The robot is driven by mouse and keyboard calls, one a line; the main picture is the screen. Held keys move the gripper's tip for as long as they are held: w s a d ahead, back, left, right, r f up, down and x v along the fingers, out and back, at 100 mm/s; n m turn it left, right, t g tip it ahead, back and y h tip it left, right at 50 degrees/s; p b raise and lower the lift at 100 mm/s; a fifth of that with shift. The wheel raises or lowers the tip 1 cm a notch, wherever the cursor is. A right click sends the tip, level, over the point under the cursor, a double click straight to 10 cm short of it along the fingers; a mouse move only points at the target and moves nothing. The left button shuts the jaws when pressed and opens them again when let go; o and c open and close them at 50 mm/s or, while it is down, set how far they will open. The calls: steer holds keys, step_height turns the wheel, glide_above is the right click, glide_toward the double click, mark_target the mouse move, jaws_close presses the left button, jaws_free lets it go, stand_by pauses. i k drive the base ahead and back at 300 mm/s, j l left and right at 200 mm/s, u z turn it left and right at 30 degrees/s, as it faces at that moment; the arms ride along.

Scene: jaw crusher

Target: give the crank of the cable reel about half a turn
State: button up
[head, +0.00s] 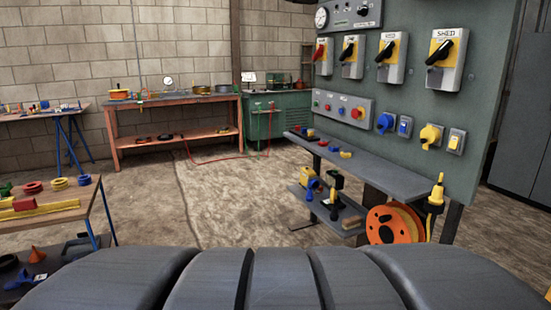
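The cable reel (402,232) stands low at the right, near the floor under the grey bench. It has a round orange side with dark openings, and a yellow part shows behind its right edge. I cannot clearly make out its crank at this size. My gripper is not in view, so its position relative to the reel does not show.
The grey bench (385,172) and its lower shelf (322,212) with tools stand left of and above the reel. A yellow-and-black tool (436,200) hangs just right of it. The switch panel (400,100) rises behind. Open floor (230,205) lies left.

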mark_target(394, 222)
steer(key=i+l, duration=0.1)
steer(key=j+u, duration=0.15)
steer(key=j, duration=0.15)
steer(key=i+l, duration=0.85)
steer(key=k+l+z, duration=0.05)
